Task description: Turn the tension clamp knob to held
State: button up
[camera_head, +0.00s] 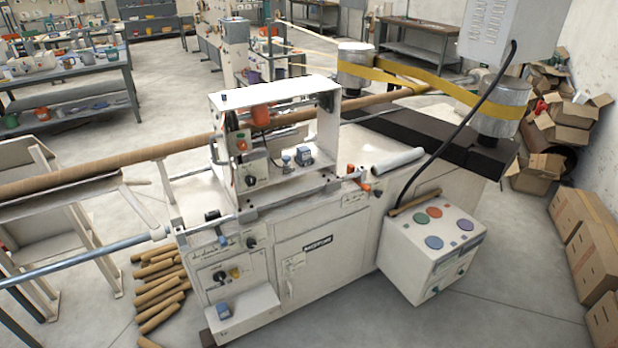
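The spiral winder (355,236) is a white machine in the middle of the view. Several small knobs show on it, and their labels are too small to read, so I cannot tell which is the tension clamp knob. A black knob (250,181) sits on the upper small panel below a red button. A red-orange knob (366,187) is at the top front edge. Knob settings cannot be read. My gripper is not in view.
A white control box (430,250) with coloured round buttons stands right of the machine. Brown tubes (160,290) lie on the floor at left. Cardboard boxes (585,240) line the right wall. A long brown tube (100,164) runs out left. The front right floor is clear.

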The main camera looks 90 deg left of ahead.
aim_at(250, 180)
jog(key=i, duration=0.7)
jog(key=u, duration=5.05)
jog(key=i, duration=0.1)
jog(key=z, duration=2)
jog(key=k, duration=0.25)
jog(key=u, duration=2.15)
jog(key=k, duration=0.65)
jog(key=z, duration=0.3)
jog(key=i, duration=1.65)
jog(key=u, duration=0.25)
